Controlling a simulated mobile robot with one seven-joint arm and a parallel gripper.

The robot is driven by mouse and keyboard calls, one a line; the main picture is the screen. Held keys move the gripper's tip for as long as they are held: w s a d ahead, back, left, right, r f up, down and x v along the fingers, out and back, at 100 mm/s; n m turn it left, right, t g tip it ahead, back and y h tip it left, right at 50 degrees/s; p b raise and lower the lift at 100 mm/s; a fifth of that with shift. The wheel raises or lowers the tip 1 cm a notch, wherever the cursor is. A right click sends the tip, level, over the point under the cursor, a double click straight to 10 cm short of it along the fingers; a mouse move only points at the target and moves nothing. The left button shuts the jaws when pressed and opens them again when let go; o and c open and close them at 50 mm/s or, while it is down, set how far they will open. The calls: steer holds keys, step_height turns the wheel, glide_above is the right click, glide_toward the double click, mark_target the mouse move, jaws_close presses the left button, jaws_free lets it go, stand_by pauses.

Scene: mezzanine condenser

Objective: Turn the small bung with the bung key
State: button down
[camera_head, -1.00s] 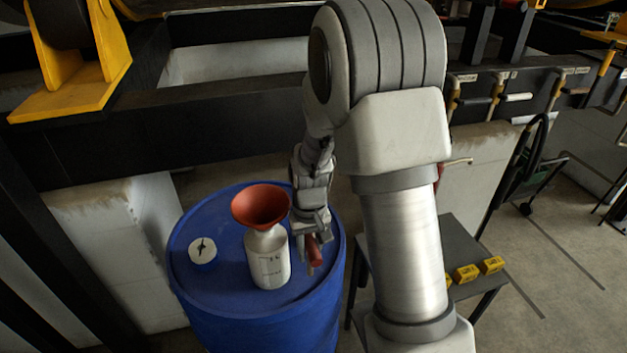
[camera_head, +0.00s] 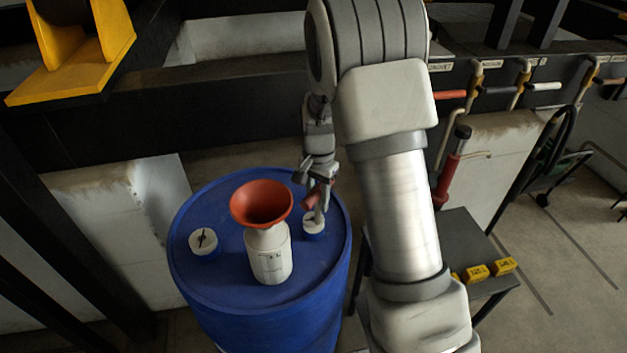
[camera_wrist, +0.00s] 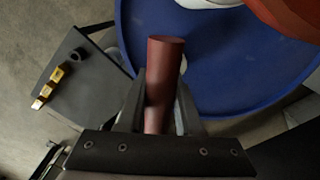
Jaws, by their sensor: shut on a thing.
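My gripper (camera_head: 319,187) is shut on the bung key (camera_head: 312,198), a tool with a dark red round handle. The handle shows between the black fingers in the wrist view (camera_wrist: 165,68). The key's lower end is at or just above the right-hand bung (camera_head: 314,226); I cannot tell whether it is seated. This bung has a pale top and blue side and looks the smaller of two on the blue drum (camera_head: 225,302). The other bung (camera_head: 204,242) is at the drum's left, with a dark slot on top. Neither bung shows clearly in the wrist view.
A white bottle (camera_head: 268,262) with a red funnel (camera_head: 261,203) stands on the drum, left of my gripper. A dark side table (camera_head: 460,238) with yellow blocks (camera_head: 503,266) is at the right. Dark beams run behind the drum; a red-bodied tool (camera_head: 447,180) stands behind my arm.

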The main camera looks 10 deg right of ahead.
steer(key=w+m, duration=0.1)
steer(key=m, duration=0.1)
steer(key=w+r+m, duration=0.1)
steer(key=m, duration=0.1)
steer(key=w+r+m, duration=0.1)
steer(key=shift+w+a+m+p, duration=0.15)
steer(key=shift+w+m+p, duration=0.1)
steer(key=shift+m+p, duration=0.15)
steer(key=shift+f, duration=0.1)
